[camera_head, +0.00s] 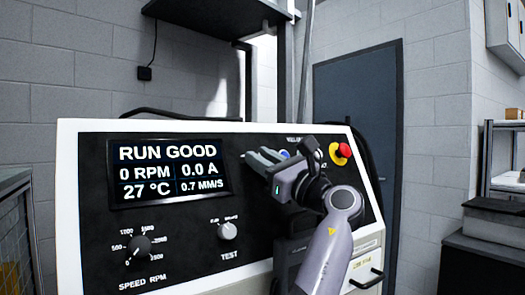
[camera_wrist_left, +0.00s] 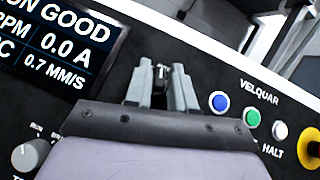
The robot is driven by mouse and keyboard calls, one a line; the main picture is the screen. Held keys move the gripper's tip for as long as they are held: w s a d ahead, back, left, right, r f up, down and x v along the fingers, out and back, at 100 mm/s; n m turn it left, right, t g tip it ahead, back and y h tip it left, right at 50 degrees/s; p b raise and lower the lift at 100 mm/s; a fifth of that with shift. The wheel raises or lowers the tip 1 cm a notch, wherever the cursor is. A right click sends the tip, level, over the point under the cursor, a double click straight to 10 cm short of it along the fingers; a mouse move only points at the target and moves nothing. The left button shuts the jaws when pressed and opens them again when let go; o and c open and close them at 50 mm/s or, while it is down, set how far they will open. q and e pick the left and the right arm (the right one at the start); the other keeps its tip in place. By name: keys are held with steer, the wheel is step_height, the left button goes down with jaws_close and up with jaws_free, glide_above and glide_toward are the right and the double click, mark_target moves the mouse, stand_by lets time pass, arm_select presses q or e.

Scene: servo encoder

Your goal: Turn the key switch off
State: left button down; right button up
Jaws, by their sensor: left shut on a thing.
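My left gripper (camera_head: 264,158) is up against the black control panel (camera_head: 90,170), right of its display. In the left wrist view its two grey fingers (camera_wrist_left: 160,84) are closed around a small dark key-like piece (camera_wrist_left: 160,70), which I take to be the key of the key switch. Its lower part and the switch markings are hidden by the fingers and gripper body. In the head view the gripper covers the switch. The display (camera_head: 168,170) reads RUN GOOD, 0 RPM, 0.0 A, 27 °C, 0.7 MM/S. My right gripper is not in view.
Blue (camera_wrist_left: 218,101), green (camera_wrist_left: 252,118) and white (camera_wrist_left: 279,130) buttons sit right of the fingers. A red emergency stop (camera_head: 343,151) on a yellow base is further right. A test knob (camera_head: 227,230) and speed knob (camera_head: 139,246) are below the display.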

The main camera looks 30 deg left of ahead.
arm_select(q)
steer(key=n+g+p, duration=0.1)
steer(key=n, duration=0.1)
steer(key=n+g+p, duration=0.3)
steer(key=n+g, duration=0.1)
steer(key=shift+w+r+h+p, duration=0.1)
steer(key=shift+r+h+p, duration=0.2)
steer(key=shift+h+p, duration=0.1)
steer(key=shift+f+n+g+h+p, duration=0.1)
steer(key=shift+n+g+h+p, duration=0.2)
steer(key=shift+n+g+p, duration=0.4)
steer(key=shift+f+n+g+h+p, duration=0.2)
steer(key=shift+n+g+h+p, duration=0.2)
steer(key=shift+n, duration=0.4)
steer(key=shift+f, duration=0.1)
steer(key=c, duration=1.2)
jaws_free()
steer(key=shift+w, duration=0.1)
steer(key=shift+o, duration=0.2)
steer(key=shift+d, duration=0.1)
